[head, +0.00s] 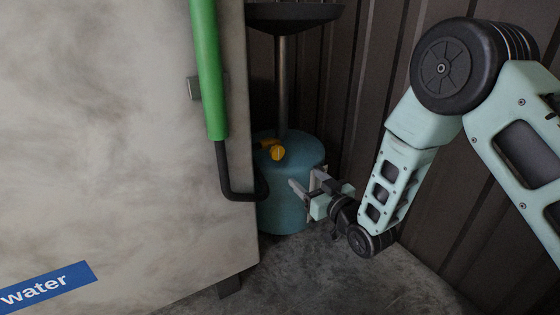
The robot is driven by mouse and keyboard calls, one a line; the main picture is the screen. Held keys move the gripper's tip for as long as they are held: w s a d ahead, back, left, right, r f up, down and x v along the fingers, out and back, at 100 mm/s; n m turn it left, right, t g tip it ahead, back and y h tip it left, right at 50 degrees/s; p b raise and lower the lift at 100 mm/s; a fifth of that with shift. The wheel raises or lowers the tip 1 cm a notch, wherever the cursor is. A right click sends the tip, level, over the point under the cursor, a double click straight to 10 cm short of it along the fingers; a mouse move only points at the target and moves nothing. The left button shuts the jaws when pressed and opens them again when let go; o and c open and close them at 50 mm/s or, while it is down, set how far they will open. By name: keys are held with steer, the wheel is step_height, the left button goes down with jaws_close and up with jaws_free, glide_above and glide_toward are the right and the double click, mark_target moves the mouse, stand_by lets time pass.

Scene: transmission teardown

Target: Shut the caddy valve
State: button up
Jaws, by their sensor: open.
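The caddy is a blue-green tank (285,218) standing on the floor in the corner, with a metal pole and a wide black pan (292,14) above it. A yellow valve handle (277,152) sits on the upper front of the tank. My gripper (305,180) is open and empty, in front of the tank's right side, below and to the right of the valve. I cannot tell whether the gripper touches the tank. The tank's left side is hidden behind the marbled grey panel and a black bent pipe. The valve's turn position is hard to read.
A large marbled grey panel (120,120) with a blue "water" label (45,287) fills the left. A green tube (208,70) with a black bent end (225,182) hangs close left of the valve. A dark corrugated wall (375,60) stands behind. Bare concrete floor (330,275) lies in front.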

mark_target(279, 154)
steer(key=b+x, duration=0.6)
steer(key=x, duration=0.8)
steer(key=shift+w+a+f, duration=0.15)
steer(key=shift+w+a, duration=0.05)
steer(key=shift+w, duration=0.05)
steer(key=shift+x, duration=0.8)
steer(key=c, duration=1)
